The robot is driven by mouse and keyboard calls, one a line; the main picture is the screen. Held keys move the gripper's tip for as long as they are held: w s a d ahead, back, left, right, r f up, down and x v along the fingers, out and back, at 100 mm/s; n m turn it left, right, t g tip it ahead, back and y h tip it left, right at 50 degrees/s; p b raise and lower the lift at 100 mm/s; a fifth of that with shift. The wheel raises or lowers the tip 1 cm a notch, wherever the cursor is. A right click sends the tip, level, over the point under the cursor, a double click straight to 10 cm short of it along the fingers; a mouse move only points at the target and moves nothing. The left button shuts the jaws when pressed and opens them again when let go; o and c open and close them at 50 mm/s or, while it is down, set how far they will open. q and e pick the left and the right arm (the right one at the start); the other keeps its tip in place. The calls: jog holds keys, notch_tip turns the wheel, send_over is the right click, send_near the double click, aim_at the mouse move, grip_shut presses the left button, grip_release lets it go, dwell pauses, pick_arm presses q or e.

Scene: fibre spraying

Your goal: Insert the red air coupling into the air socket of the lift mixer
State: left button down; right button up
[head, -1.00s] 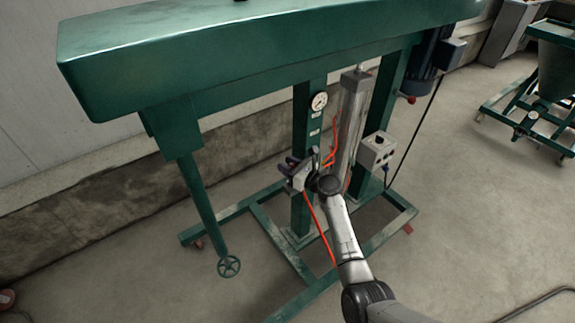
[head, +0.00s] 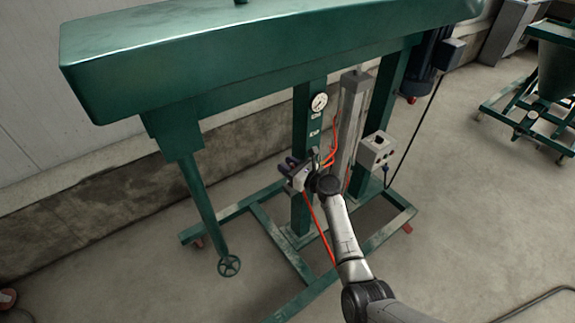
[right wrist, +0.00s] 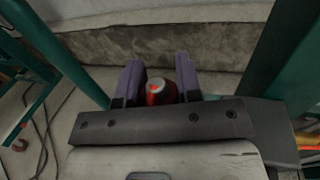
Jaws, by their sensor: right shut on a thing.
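The green lift mixer (head: 270,52) stands in front of me, with a pressure gauge (head: 319,101) on its left upright. My right gripper (head: 291,164) is in front of that upright, below the gauge. In the right wrist view my right gripper (right wrist: 160,85) shows its two purple fingers shut on the red air coupling (right wrist: 161,92), whose pale round end shows between them. A red hose (head: 319,232) hangs below the gripper in the head view. I cannot make out the air socket. My left gripper is not in view.
A steel cylinder (head: 347,125) and a grey control box (head: 376,150) stand right of my gripper. The mixer's green base frame (head: 275,239) lies on the floor. Open concrete floor (head: 470,220) is at right.

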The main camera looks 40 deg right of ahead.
jog(key=shift+f, duration=0.1)
dwell(0.3)
jog(key=shift+f+b, duration=0.7)
jog(key=shift+f, duration=0.15)
jog(key=shift+f+b, duration=0.5)
jog(key=shift+f, duration=0.2)
jog(key=o, duration=0.8)
jog(key=shift+o, duration=1.1)
jog(key=shift+s, duration=0.1)
